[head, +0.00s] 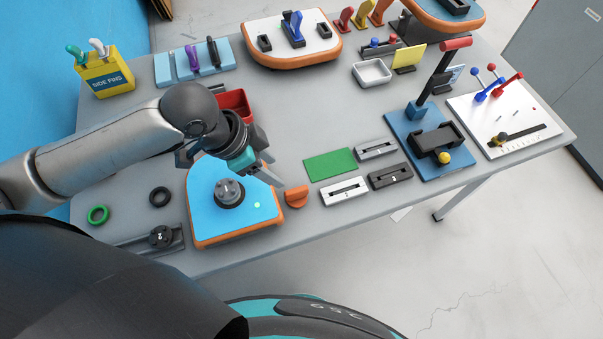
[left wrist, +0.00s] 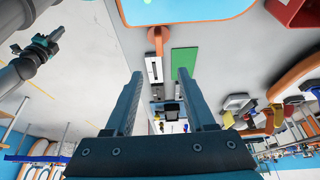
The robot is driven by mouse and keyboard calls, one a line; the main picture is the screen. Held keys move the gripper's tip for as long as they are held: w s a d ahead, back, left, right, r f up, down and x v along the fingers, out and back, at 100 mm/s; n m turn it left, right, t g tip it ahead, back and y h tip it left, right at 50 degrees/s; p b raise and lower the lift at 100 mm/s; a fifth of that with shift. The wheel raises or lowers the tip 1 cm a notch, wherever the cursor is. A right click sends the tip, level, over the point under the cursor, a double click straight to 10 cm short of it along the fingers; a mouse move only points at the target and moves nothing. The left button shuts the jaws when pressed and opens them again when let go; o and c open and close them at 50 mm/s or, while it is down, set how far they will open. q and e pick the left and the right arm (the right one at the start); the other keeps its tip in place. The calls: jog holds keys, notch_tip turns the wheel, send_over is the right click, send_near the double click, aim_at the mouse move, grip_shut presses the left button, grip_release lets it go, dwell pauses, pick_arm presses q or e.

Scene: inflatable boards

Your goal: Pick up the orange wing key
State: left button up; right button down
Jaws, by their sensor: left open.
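The orange wing key (head: 296,197) lies on the grey table just right of the blue board with an orange edge (head: 205,205). The key also shows near the top middle of the left wrist view (left wrist: 157,36). My left gripper (head: 272,170) is open and empty. It is over the right part of the blue board, up and left of the key and apart from it. In the left wrist view its two fingers (left wrist: 160,80) stand spread, with the key beyond their tips. An arm with a gripper, likely my right one (left wrist: 45,42), shows at the upper left there; its jaws are unclear.
A black valve (head: 229,192) stands on the blue board. A red bin (head: 235,104) is behind my left gripper. A green pad (head: 330,165) and a white slotted block (head: 344,191) lie right of the key. Bare table lies in front of the key.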

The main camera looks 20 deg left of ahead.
pick_arm(q)
jog(key=b, duration=0.2)
send_over(295, 190)
jog(key=a, duration=0.1)
jog(key=f, duration=0.8)
jog(key=shift+s+a, duration=0.2)
jog(key=shift+s, duration=0.2)
jog(key=shift+x, duration=0.8)
jog(key=x, duration=0.4)
jog(key=shift+s+f+b, duration=0.15)
jog(key=shift+f+b, duration=0.15)
jog(key=shift+b, duration=0.05)
grip_shut()
pick_arm(e)
jog(key=f, duration=0.1)
jog(key=s+f, duration=0.1)
jog(key=shift+d+f, duration=0.25)
jog(key=shift+f, duration=0.05)
